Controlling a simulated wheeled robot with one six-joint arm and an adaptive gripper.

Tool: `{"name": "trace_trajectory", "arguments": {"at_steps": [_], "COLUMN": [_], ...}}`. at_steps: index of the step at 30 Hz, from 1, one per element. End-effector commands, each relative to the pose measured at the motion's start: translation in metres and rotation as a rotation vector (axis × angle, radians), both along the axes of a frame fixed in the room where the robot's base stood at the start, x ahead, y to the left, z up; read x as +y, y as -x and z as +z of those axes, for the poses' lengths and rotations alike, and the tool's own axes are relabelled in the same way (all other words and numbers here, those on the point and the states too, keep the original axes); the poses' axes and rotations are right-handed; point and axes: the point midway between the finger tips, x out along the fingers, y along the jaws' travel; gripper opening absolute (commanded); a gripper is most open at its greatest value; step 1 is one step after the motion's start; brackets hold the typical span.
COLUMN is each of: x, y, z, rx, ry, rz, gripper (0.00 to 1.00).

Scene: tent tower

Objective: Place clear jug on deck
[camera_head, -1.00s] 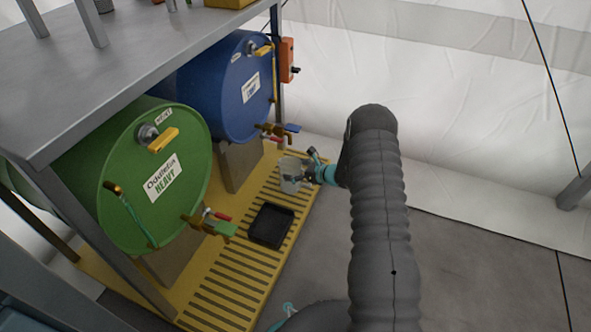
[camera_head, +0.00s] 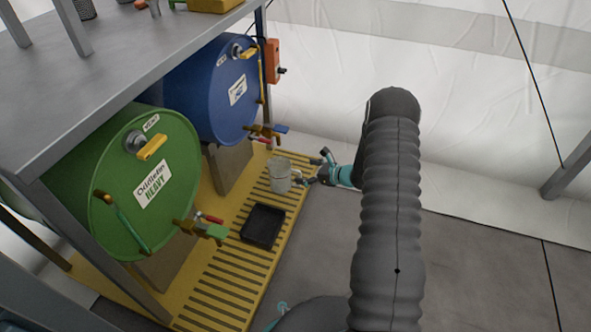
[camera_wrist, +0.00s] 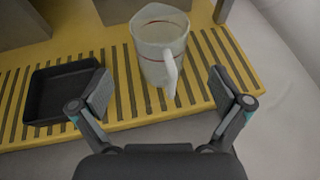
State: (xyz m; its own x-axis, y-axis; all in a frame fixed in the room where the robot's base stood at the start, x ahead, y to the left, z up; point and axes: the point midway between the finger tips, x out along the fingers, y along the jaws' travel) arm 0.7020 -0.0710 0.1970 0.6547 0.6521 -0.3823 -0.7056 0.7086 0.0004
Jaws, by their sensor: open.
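The clear jug (camera_head: 280,175) stands upright on the yellow slatted deck (camera_head: 215,290), below the blue drum's tap. In the wrist view the jug (camera_wrist: 157,40) shows its open top, a red line near the rim and its handle turned toward my gripper. My gripper (camera_wrist: 160,92) is open and empty, with its fingers apart on either side of the handle's line and short of the jug. In the head view my gripper (camera_head: 312,172) is just right of the jug, partly hidden by my arm.
A black tray (camera_head: 263,225) lies on the deck, left of the jug in the wrist view. A green drum (camera_head: 150,185) and a blue drum (camera_head: 215,90) with taps lie behind the deck under a grey shelf (camera_head: 100,85). Open floor (camera_head: 470,265) lies to the right.

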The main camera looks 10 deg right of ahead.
Motion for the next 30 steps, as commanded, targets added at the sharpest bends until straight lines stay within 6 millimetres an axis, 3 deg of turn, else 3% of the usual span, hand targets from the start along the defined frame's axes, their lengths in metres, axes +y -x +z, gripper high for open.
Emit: {"name": "trace_trajectory", "arguments": {"at_steps": [6,11,20,30], "x": [-0.012,-0.003,0.045,0.090], "y": [0.013,0.015,0.041,0.100], "z": [0.008,0.032,0.127,0.218], "rx": [0.000,-0.026,-0.141,-0.280], "ry": [0.002,0.036,0.219,0.464], "rz": [0.002,0.058,0.334,0.650], "gripper": [1.00,1.00,1.00,1.00]}}
